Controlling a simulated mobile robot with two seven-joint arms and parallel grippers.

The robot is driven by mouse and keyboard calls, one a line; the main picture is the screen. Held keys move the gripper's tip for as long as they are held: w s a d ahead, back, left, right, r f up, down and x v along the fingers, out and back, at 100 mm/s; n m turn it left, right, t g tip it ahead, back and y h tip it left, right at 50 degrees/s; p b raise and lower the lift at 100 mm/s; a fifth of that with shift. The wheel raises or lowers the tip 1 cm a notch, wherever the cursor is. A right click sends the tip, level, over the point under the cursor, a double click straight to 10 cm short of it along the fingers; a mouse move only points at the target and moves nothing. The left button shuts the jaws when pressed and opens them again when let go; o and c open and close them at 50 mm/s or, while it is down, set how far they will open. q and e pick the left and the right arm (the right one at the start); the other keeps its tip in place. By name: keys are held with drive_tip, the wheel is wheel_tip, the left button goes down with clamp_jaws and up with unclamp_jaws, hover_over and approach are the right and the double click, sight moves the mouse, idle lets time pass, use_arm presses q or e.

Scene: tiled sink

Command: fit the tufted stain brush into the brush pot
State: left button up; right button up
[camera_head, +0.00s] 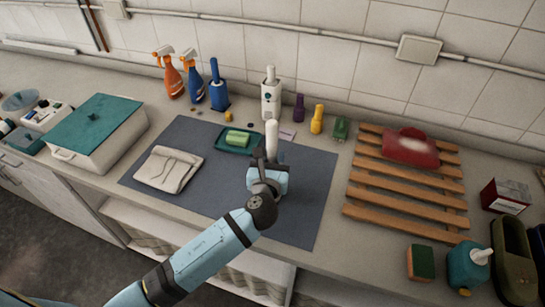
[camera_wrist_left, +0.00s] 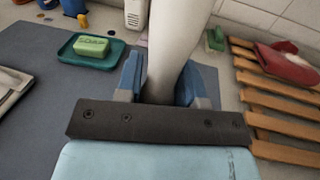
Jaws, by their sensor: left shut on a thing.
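My left gripper (camera_head: 268,168) is shut on a pale, thick rod-like thing (camera_head: 272,136), seemingly the stain brush by its handle, held upright over the grey mat. It also shows in the left wrist view (camera_wrist_left: 174,45), rising between the blue fingers (camera_wrist_left: 160,85) and out of the top edge. Its tufted end is hidden by the gripper. A white pot (camera_head: 270,102) with a pale handle on top stands behind it near the wall. A blue pot (camera_head: 219,101) with a blue handle stands to its left. I cannot tell which is the brush pot. My right gripper is not in view.
A teal tray (camera_head: 227,147) with green soap (camera_head: 238,138) and a folded cloth (camera_head: 168,169) lie on the grey mat (camera_head: 310,172). Spray bottles (camera_head: 192,85) and small bottles (camera_head: 317,120) line the back. A wooden rack (camera_head: 400,180) lies right. The mat's right part is clear.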

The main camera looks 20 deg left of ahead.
use_arm(q)
drive_tip(key=shift+f+b, duration=1.25)
drive_tip(key=shift+f, duration=0.9)
drive_tip(key=o, duration=1)
drive_tip(key=shift+s, duration=0.1)
drive_tip(key=shift+s, duration=0.1)
drive_tip(key=shift+s+d+r+b, duration=0.15)
drive_tip(key=shift+s+d+b, duration=0.15)
drive_tip(key=shift+s, duration=1.95)
drive_tip(key=shift+s+d+r+b, duration=0.15)
drive_tip(key=shift+s+d, duration=0.25)
drive_tip(key=shift+s, duration=1.8)
drive_tip(key=shift+s+d+r+b, duration=0.1)
drive_tip(key=shift+s+d+b, duration=0.25)
drive_tip(key=shift+s, duration=1.9)
